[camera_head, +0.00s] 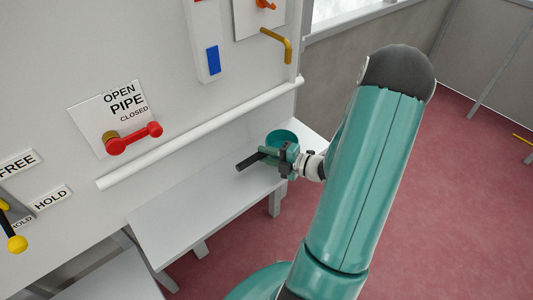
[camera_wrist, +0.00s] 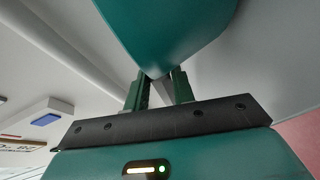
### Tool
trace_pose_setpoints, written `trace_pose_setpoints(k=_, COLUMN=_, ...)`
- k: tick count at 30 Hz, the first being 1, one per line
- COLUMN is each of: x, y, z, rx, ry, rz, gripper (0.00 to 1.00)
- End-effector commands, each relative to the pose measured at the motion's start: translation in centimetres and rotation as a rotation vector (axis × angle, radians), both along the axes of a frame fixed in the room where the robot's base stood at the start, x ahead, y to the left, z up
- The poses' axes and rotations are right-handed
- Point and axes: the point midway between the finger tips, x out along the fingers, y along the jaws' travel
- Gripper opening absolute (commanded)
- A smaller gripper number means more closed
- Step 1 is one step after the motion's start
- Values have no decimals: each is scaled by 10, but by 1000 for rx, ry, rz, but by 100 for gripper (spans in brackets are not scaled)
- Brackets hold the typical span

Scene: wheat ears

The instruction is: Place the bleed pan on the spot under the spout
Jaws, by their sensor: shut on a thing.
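The bleed pan (camera_head: 282,137) is a teal, round, open-topped cup, seen over the shelf's far end in the head view. My gripper (camera_head: 268,156) is shut on it from the right, just in front of the cup. A dark bar sticks out to the left of the jaws. In the wrist view the pan's teal underside (camera_wrist: 165,30) fills the top, above my gripper's green fingers (camera_wrist: 160,88). The spout (camera_head: 288,50) is a bent brass pipe on the wall, above and behind the pan. No marked spot shows. I cannot tell whether the pan touches the shelf.
The white shelf (camera_head: 190,222) runs along the wall, bare on its left. A white rail (camera_head: 200,134) crosses the wall above it. A red-handled pipe valve (camera_head: 133,138) and yellow lever (camera_head: 15,242) are at left. Red floor is open at right.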

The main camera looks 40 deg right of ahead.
Motion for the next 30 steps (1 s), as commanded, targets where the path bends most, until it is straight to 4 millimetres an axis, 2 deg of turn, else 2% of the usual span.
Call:
trace_pose_setpoints(k=11, x=1, y=-3, z=-4, rx=-1, ry=-1, rz=-4, gripper=0)
trace_pose_setpoints(k=12, x=1, y=-4, z=-4, rx=-3, ry=-1, rz=-4, gripper=31)
trace_pose_setpoints(k=15, x=1, y=-4, z=-4, rx=-3, ry=-1, rz=-4, gripper=47)
trace_pose_setpoints(k=26, x=2, y=-5, z=0, rx=-2, ry=-1, rz=-3, gripper=47)
trace_pose_setpoints(k=30, x=-15, y=-14, z=2, rx=-4, ry=1, rz=-7, gripper=47)
